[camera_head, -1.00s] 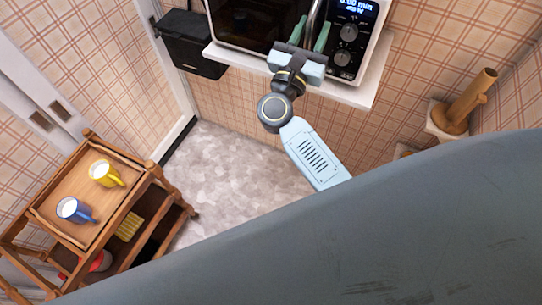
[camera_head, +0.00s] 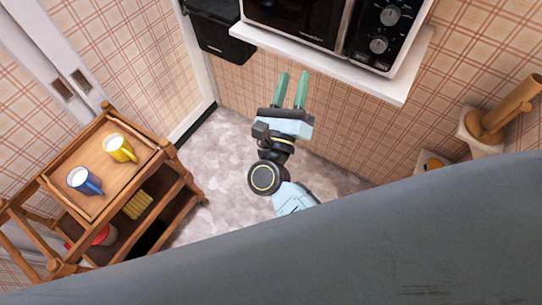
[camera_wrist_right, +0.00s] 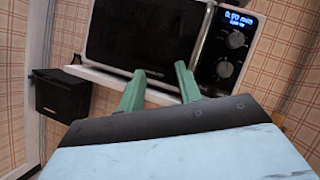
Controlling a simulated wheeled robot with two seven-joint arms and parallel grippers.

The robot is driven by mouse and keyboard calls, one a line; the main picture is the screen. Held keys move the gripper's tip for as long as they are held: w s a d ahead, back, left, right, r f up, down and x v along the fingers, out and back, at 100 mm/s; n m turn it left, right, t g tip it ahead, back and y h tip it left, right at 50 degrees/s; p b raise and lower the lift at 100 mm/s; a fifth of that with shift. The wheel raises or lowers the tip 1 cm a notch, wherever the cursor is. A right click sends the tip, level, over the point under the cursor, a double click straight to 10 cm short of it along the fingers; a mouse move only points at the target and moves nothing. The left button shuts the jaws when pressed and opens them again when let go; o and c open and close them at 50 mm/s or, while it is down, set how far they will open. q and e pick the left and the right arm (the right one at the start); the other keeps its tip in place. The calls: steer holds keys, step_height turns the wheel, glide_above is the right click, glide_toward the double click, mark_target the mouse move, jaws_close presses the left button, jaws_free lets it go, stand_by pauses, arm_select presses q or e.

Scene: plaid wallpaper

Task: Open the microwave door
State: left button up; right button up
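The microwave (camera_head: 300,18) is at the top of the head view on a white shelf, its upper part cut off by the picture edge. Its dark door looks shut, with a pale upright handle strip (camera_head: 347,28) beside the control panel. The wrist view shows the door (camera_wrist_right: 145,30) and the handle (camera_wrist_right: 203,35) more fully. My right gripper (camera_head: 292,78) is open and empty, below and in front of the microwave, apart from it. Its two green fingers (camera_wrist_right: 160,75) point toward the microwave with a gap between them. My left gripper is out of view.
The white shelf edge (camera_head: 380,80) juts out under the microwave. A black box (camera_head: 222,30) hangs on the wall at its left. The floor between is clear.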

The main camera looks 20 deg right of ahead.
steer(key=s+a+f+n+g+y, duration=0.1)
steer(key=a+f+n+y, duration=0.1)
steer(key=f+n+y, duration=0.4)
steer(key=s+a+f+n+y, duration=0.1)
steer(key=a+f+n+y, duration=0.2)
steer(key=f+n+y, duration=0.4)
step_height(320, 180, down, 11)
steer(key=n, duration=0.8)
steer(key=shift+g+y+b, duration=0.3)
steer(key=shift+g+b, duration=0.1)
steer(key=shift+w, duration=0.1)
